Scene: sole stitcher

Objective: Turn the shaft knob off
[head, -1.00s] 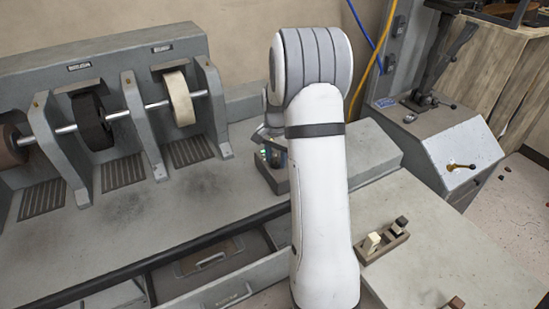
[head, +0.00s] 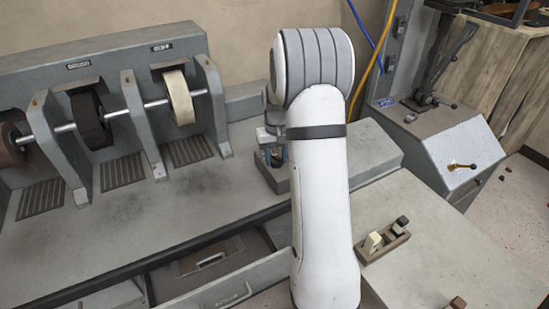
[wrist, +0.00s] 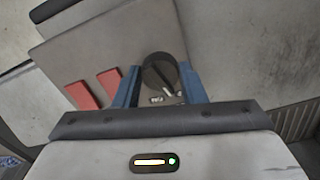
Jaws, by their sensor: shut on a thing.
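The shaft knob (wrist: 155,74) is a dark round dial with a lighter bar across it, on a grey panel (wrist: 95,45) in the wrist view. Small pale marks show beside it. My gripper (wrist: 160,80) has its blue fingers on either side of the knob, shut on it. In the head view my gripper (head: 276,157) is low over a small grey box (head: 274,180) behind my white arm. The arm hides part of that box, and I cannot make out the knob clearly there.
Two red rectangular pieces (wrist: 96,90) sit left of the knob. In the head view, a grinding bench with wheels (head: 180,97) on a shaft stands left. A wooden block holder (head: 383,241) lies right of my arm. A lever machine (head: 450,150) stands right.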

